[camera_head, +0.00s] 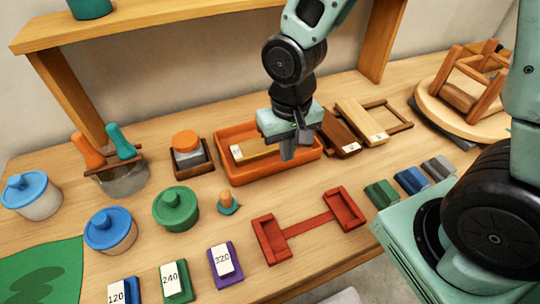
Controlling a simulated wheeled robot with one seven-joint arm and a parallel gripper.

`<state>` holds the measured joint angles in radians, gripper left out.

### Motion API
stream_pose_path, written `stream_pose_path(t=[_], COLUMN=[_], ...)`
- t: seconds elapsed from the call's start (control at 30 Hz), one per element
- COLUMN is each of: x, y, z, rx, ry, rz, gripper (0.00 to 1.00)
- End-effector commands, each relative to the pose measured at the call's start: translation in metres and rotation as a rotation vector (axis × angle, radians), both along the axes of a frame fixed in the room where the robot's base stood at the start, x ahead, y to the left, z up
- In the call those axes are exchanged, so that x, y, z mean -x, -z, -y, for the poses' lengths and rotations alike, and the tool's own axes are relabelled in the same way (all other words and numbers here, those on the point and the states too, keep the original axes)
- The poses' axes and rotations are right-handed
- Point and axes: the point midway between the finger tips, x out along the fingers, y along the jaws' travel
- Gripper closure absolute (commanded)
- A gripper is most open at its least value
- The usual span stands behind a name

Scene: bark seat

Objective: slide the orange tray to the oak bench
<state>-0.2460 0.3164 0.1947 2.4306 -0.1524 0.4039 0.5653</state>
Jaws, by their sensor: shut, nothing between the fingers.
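The orange tray (245,173) lies on the light wooden worktop (340,175), near the middle and towards the back. A yellowish wooden block (262,147) with a white label lies inside it. My gripper (287,155) points down over the right half of the tray, its fingers shut and empty. It hides part of the tray's inside and back wall. I cannot tell whether the fingertips touch the tray. The worktop is the broad oak-coloured surface; no separate piece is clearly marked as the oak bench.
A green lidded pot (176,207) and a red double-ended holder (308,222) are in front. An upturned stool (470,85) is far right.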

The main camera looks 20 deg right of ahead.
Motion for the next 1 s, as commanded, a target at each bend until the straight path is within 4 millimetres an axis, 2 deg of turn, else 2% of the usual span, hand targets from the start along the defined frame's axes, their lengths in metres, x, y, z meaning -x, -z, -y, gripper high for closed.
stream_pose_path(t=[0.17,0.67,0.8,1.0], x=[0.0,0.001,-0.024,-0.039], y=[0.016,0.103,0.098,0.1], z=[0.001,0.001,0.001,0.001], rx=[0.002,0.003,0.0,0.002], ry=[0.008,0.005,0.009,0.007], rz=[-0.004,-0.005,0.0,0.0], gripper=[1.0,1.0,1.0,1.0])
